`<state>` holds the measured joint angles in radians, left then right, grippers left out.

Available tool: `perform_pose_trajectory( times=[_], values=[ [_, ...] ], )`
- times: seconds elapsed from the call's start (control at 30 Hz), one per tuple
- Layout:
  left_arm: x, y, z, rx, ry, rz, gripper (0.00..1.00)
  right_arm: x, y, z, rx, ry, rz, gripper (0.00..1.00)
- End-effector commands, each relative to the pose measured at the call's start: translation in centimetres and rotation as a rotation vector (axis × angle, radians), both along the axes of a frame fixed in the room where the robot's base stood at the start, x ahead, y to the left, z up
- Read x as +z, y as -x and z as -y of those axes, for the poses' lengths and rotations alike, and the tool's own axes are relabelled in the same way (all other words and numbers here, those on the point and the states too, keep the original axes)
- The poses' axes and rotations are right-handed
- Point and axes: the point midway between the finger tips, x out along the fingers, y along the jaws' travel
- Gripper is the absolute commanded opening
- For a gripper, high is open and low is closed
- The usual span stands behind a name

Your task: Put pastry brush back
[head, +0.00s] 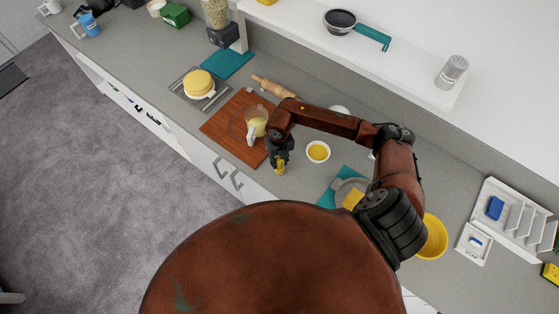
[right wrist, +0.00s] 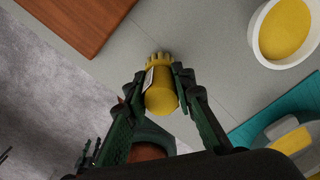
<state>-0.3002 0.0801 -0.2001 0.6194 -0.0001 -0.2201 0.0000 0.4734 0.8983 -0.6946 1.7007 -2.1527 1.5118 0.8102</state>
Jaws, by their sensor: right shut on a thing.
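My right gripper (head: 280,160) is shut on a short yellow object with a rounded body, a small white label and a notched far end. It appears to be the pastry brush (right wrist: 160,95), seen almost end-on in the right wrist view between both fingers (right wrist: 160,88). In the head view the yellow piece (head: 280,169) sticks out below the fingers, by the counter's front edge. A white bowl (head: 318,161) with yellow contents stands to its right, apart from it; the bowl (right wrist: 255,45) also shows in the wrist view. My left gripper is not in view.
A wooden board (head: 222,125) with a clear jug (head: 257,122) lies to the left of the gripper. A rolling pin (head: 272,86) lies behind. A teal mat (head: 328,196), yellow bowl (head: 435,238) and white rack (head: 515,210) stand right. A shelf (head: 410,75) runs above.

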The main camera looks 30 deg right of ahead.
Motion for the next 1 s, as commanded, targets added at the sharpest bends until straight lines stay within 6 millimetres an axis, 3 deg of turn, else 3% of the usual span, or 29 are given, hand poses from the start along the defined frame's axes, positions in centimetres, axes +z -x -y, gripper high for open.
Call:
perform_pose_trajectory(
  times=[0.4,0.43,0.6,0.7,1.0],
  values=[
    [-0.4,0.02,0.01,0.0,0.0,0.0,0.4,-0.71,0.0,0.0,0.0,0.0,0.001,0.0],
    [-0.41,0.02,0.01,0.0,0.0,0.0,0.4,-0.73,0.01,0.0,0.0,0.0,0.001,0.24],
    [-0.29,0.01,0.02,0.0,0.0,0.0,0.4,-0.6,0.01,0.0,0.0,0.0,0.001,0.36],
    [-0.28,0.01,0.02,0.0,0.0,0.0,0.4,-0.59,0.01,0.0,0.0,0.0,0.001,0.41],
    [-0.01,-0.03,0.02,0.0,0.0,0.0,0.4,-0.56,0.06,-0.03,-0.001,0.0,0.0,0.41]
  ],
)
